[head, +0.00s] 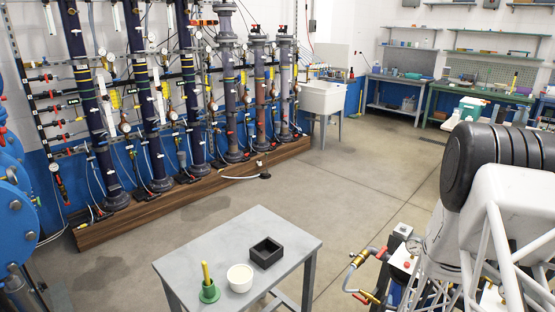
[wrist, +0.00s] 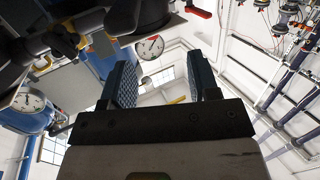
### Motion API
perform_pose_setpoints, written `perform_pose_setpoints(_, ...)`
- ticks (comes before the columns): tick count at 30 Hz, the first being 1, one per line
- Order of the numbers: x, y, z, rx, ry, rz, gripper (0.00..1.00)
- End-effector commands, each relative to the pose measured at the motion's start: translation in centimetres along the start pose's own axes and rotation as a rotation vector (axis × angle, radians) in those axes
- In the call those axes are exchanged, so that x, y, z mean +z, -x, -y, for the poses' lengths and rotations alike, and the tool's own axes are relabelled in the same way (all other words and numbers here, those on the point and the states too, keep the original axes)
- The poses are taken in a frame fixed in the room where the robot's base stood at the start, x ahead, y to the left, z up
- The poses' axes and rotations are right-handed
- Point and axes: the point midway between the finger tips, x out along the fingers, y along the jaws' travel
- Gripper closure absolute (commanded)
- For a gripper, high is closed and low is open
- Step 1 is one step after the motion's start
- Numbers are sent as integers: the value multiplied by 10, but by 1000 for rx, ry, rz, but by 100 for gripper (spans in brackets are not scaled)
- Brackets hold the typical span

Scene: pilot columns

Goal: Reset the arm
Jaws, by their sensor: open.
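My gripper (wrist: 168,88) shows in the wrist view with its two ridged fingers apart and nothing between them. It points up toward the ceiling and the lab's pipework, away from the table. In the head view my gripper is not visible; a black and white body with a white lattice frame fills the right side. No object is in contact with the fingers.
A small grey table (head: 215,248) stands front centre. Pipe columns stand behind; open floor lies to the right.

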Motion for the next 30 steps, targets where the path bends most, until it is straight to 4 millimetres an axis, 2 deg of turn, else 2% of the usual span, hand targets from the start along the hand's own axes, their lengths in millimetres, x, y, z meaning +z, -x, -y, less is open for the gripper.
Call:
perform_pose_setpoints(1,-13,-6,5,-8,1,17,45)
perform_pose_setpoints(7,-63,-20,30,-43,8,143,45)
perform_pose_setpoints(14,-124,-17,61,-84,23,300,45)
perform_pose_setpoints(19,-168,-1,82,-112,39,414,45)
perform_pose_setpoints(23,-199,19,96,-134,53,504,45)
perform_pose_setpoints(30,-254,70,117,-170,84,664,45)
